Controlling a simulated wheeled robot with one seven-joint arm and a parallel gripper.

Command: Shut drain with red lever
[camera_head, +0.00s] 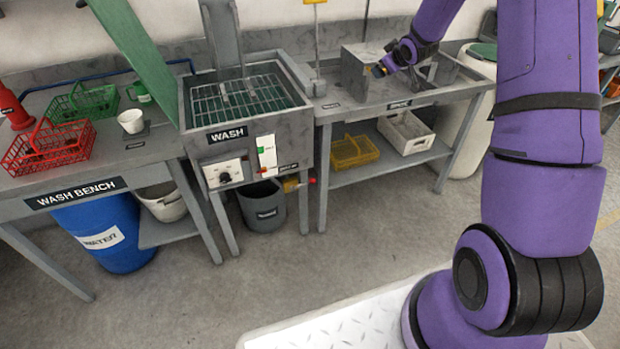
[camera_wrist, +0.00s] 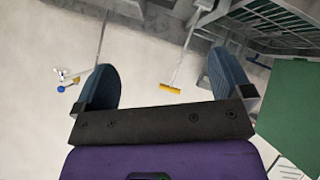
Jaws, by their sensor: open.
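A small yellow drain valve (camera_head: 290,184) sits under the right side of the grey wash tank (camera_head: 228,137). Its red lever (camera_head: 312,181) is tiny here, and its angle cannot be told. My gripper (camera_head: 383,68) is far up and to the right of the valve, beside a grey metal box on the right-hand bench. In the wrist view my gripper (camera_wrist: 165,80) has its two blue fingers wide apart with nothing between them. I make out no red lever in the wrist view.
A dark grey bucket (camera_head: 262,205) stands below the tank, left of the valve. The rinse bench (camera_head: 390,95) with a yellow basket (camera_head: 354,151) on its shelf is to the right. A green lid (camera_head: 143,58) rises at the tank's left. Floor in front is clear.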

